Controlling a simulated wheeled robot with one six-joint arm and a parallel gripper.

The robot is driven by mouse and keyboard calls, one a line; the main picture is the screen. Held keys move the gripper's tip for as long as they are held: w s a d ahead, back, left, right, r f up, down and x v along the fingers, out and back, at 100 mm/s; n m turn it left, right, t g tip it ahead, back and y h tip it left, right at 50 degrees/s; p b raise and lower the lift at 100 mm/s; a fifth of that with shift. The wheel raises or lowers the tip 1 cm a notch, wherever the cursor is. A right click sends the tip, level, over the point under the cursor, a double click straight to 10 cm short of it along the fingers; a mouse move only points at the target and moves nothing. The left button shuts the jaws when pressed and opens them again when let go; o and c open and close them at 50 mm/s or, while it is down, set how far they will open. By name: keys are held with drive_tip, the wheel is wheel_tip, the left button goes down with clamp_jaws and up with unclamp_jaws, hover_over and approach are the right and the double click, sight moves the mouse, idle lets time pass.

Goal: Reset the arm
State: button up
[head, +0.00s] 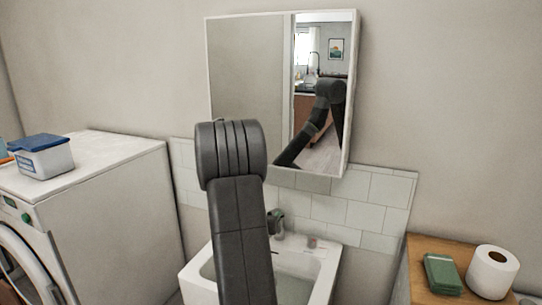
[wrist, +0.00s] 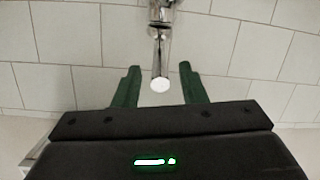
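My gripper (wrist: 158,75) shows in the wrist view with two green fingers spread wide apart. It is open and nothing is held between the fingers. The spout of a chrome faucet (wrist: 160,45) appears between and beyond them, against white wall tiles. In the head view, my dark grey arm rises in front of the sink and hides part of it. My gripper is not visible in the head view. The faucet (head: 276,222) shows there just right of my arm.
A white sink (head: 325,262) stands below a mirror cabinet (head: 250,85). A washing machine (head: 110,190) with a blue-lidded box (head: 44,160) is at left.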

sight(274, 211)
drive_tip(key=x, duration=0.5)
drive_tip(key=shift+w+f, duration=0.1)
drive_tip(key=shift+w, duration=0.05)
drive_tip(key=b+v, duration=0.1)
drive_tip(key=v, duration=1.3)
drive_tip(key=x, duration=1.4)
drive_tip(key=shift+f, duration=0.3)
drive_tip(key=shift+s+f+t+b, duration=0.1)
drive_tip(key=shift+s+t+b, duration=0.15)
drive_tip(key=shift+b, duration=0.55)
drive_tip(key=shift+f+t+b, duration=0.15)
drive_tip(key=shift+t+b, duration=0.1)
drive_tip(key=shift+b, duration=0.6)
drive_tip(key=b, duration=0.2)
drive_tip(key=t+b, duration=0.1)
drive_tip(key=b, duration=0.1)
drive_tip(key=shift+s+a+f+h, duration=0.15)
drive_tip(key=shift+f+h, duration=0.2)
drive_tip(key=shift+h, duration=0.05)
